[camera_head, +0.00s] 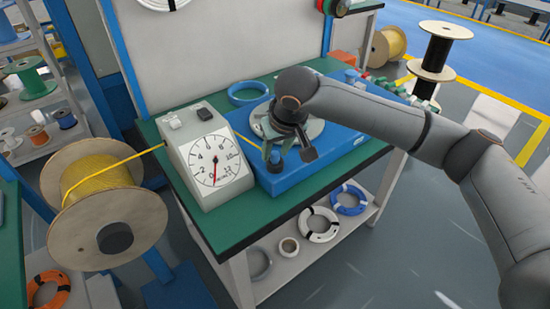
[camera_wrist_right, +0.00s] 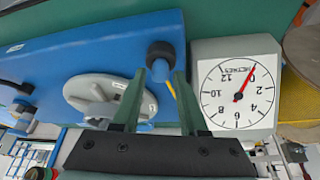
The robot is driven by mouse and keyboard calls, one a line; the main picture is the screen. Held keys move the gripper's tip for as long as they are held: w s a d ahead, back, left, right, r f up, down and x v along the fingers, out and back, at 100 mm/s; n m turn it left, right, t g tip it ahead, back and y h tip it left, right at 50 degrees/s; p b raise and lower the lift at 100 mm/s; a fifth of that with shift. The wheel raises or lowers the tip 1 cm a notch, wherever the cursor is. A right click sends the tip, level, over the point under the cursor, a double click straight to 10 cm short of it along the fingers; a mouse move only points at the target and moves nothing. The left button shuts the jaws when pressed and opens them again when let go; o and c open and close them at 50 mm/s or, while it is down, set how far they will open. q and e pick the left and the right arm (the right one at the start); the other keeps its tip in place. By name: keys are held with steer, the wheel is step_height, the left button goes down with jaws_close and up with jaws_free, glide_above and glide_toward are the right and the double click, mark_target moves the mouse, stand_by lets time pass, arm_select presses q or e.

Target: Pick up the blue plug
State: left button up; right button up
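My right gripper (camera_head: 272,153) is over the blue machine on the green table; its arm comes in from the right. In the right wrist view its two green fingers (camera_wrist_right: 160,75) are apart with nothing held between them. A small blue piece (camera_head: 351,75), which may be the blue plug, stands at the back right of the table in a row of coloured pieces, away from the gripper. My left gripper is not in view.
The blue machine (camera_head: 335,152) carries a grey disc (camera_wrist_right: 92,92), partly covered by my gripper. A grey dial gauge (camera_head: 206,160) stands left of it. A blue cable coil (camera_head: 247,93) lies behind. A yellow cable spool (camera_head: 105,205) stands left of the table.

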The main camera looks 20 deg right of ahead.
jaws_close()
stand_by(0.4)
